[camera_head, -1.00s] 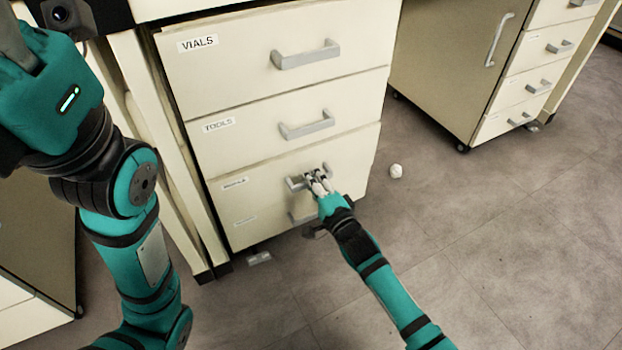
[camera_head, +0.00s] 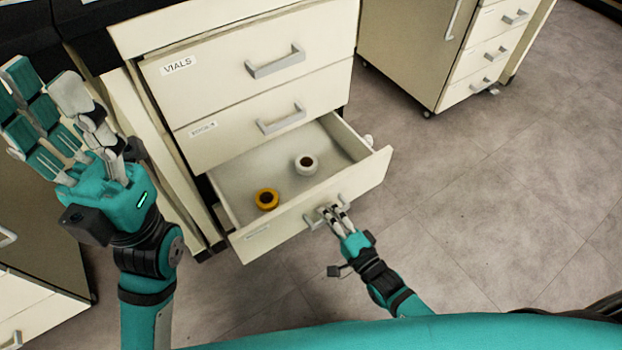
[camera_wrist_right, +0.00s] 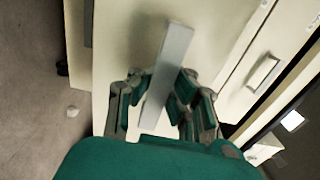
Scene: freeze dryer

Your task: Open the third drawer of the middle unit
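The third drawer (camera_head: 262,236) of the middle unit, below the VIALS drawer (camera_head: 240,85) and a second drawer (camera_head: 262,120), is pulled well out. An orange-yellow ring-shaped item (camera_head: 267,199) and a white one (camera_head: 306,165), both with dark centres, lie inside. My right gripper (camera_head: 332,212) is at the third drawer's handle (camera_head: 343,198). In the right wrist view, the gripper's fingers (camera_wrist_right: 160,98) lie on both sides of the grey handle bar (camera_wrist_right: 172,62), closed in around it. My left gripper (camera_head: 72,130) is raised at the left, fingers spread and empty.
Another cabinet (camera_head: 410,60) with several drawers stands at the back right. A cabinet (camera_head: 40,270) stands at the lower left. The floor to the right is clear.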

